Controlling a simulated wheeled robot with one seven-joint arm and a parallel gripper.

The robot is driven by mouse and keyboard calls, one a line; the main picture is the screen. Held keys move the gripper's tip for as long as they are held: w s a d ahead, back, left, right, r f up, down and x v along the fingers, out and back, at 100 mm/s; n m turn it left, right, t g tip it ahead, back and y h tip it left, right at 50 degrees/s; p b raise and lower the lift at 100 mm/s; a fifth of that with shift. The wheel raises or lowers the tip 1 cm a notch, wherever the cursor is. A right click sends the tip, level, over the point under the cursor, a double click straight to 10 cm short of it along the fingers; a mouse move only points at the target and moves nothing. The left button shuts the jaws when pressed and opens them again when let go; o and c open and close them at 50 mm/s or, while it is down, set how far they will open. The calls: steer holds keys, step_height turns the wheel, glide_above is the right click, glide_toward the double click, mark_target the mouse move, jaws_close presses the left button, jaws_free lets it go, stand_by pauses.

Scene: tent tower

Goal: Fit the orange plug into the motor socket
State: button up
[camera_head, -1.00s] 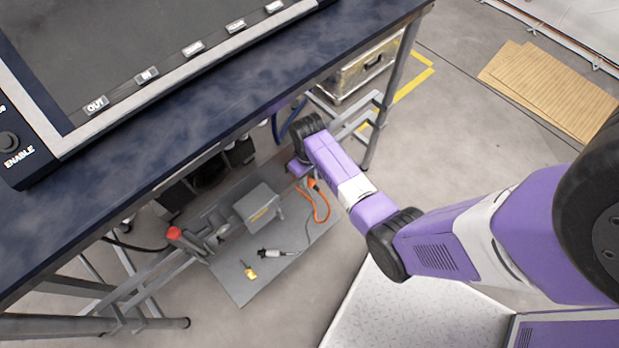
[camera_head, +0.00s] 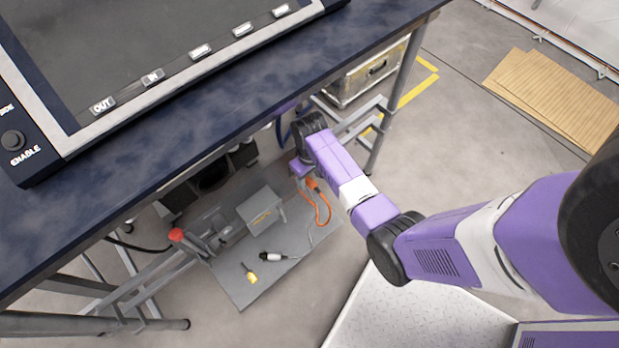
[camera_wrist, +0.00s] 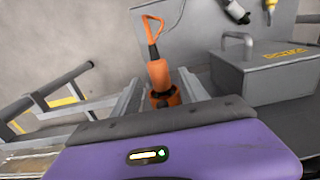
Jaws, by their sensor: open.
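The orange plug (camera_wrist: 158,75) stands between the two grey fingers of my gripper (camera_wrist: 157,88) in the wrist view, its cable looping up behind it. An orange and dark part shows at its lower end; I cannot tell whether it is seated in a socket. My gripper is open around the plug. In the head view the orange plug (camera_head: 312,184) shows beside my gripper (camera_head: 302,172), low under the table. The grey box (camera_head: 261,211) with a yellow label, perhaps the motor housing, stands left of it. No socket opening is clearly visible.
A grey plate (camera_head: 240,283) carries the box, a black-and-white connector (camera_head: 272,256) and a yellow connector (camera_head: 250,275). A red button (camera_head: 176,234) stands at its left. A metal frame (camera_wrist: 60,95) lies left of the fingers.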

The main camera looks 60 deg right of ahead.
mark_target(310, 182)
step_height(310, 182, up, 6)
steer(key=shift+r+p, duration=0.2)
steer(key=shift+p, duration=0.35)
stand_by(0.3)
steer(key=shift+s+a+f, duration=0.2)
steer(key=shift+s+f, duration=0.05)
steer(key=shift+f, duration=0.05)
steer(key=s+a+r+n+t+h, duration=0.2)
steer(key=s+a+t, duration=0.5)
steer(key=s+a, duration=0.35)
steer(key=s+a+r+t, duration=0.2)
steer(key=s+a+r, duration=0.1)
steer(key=r, duration=0.6)
steer(key=s+a+r+t+y, duration=0.1)
steer(key=s+a+r+t, duration=0.1)
steer(key=r, duration=0.8)
steer(key=s+a+r+n+t+y, duration=0.1)
steer(key=s+a+r+t, duration=0.2)
steer(key=r, duration=0.6)
steer(key=shift+s+a+r+t+p, duration=0.3)
steer(key=shift+s+t+p, duration=0.2)
steer(key=shift+s, duration=0.6)
